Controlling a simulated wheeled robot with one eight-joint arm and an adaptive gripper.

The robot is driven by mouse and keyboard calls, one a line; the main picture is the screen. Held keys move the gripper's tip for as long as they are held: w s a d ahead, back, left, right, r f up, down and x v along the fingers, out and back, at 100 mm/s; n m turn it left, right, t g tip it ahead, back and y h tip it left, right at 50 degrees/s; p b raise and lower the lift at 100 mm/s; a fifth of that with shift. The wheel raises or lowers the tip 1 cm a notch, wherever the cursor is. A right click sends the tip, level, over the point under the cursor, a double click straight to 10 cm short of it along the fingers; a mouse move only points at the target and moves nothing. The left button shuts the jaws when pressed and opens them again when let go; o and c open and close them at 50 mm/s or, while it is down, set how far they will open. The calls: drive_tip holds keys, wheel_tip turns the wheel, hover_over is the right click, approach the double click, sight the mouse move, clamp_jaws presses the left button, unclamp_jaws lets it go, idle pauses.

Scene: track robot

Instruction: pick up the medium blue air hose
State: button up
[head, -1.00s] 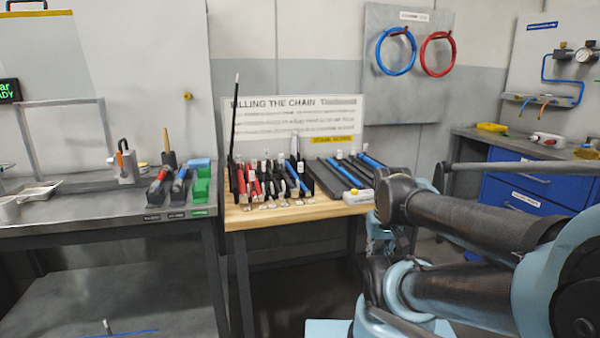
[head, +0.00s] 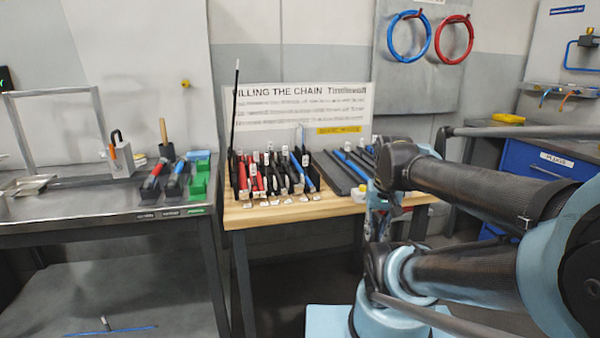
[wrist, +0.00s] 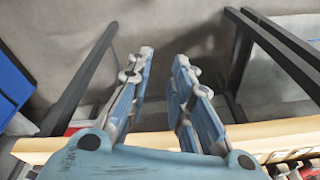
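Several blue pieces show in the head view, and I cannot tell which is the medium air hose. A blue coiled hose (head: 391,38) hangs on the wall board beside a red one. A short blue piece (head: 303,174) stands in the black rack on the wooden table, and longer blue lengths (head: 350,166) lie at that table's right. My gripper (wrist: 164,55) is open and empty in the wrist view, its fingers apart over the floor side of the wooden table's edge. In the head view my arm largely hides it.
The wooden table (head: 262,217) holds red and black pieces in racks and a sign behind them. A grey workbench (head: 70,229) with tools stands at left; a blue cabinet (head: 530,172) is at right. Dark table legs flank my gripper in the wrist view.

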drive_tip(key=w+a+r+m+g+y, duration=0.1)
drive_tip(key=w+a+r+m, duration=0.2)
drive_tip(key=w+r, duration=0.45)
drive_tip(key=w+a+r+m+y, duration=0.1)
drive_tip(key=w+a+r+m, duration=0.2)
drive_tip(key=w+r, duration=0.4)
drive_tip(key=m+g+y, duration=0.2)
drive_tip(key=m, duration=0.6)
approach(305, 157)
drive_tip(key=x, duration=0.7)
drive_tip(key=w+x, duration=0.1)
drive_tip(key=x, duration=0.2)
drive_tip(key=shift+s+f, duration=0.1)
drive_tip(key=shift+f, duration=0.15)
drive_tip(key=shift+c, duration=0.2)
clamp_jaws()
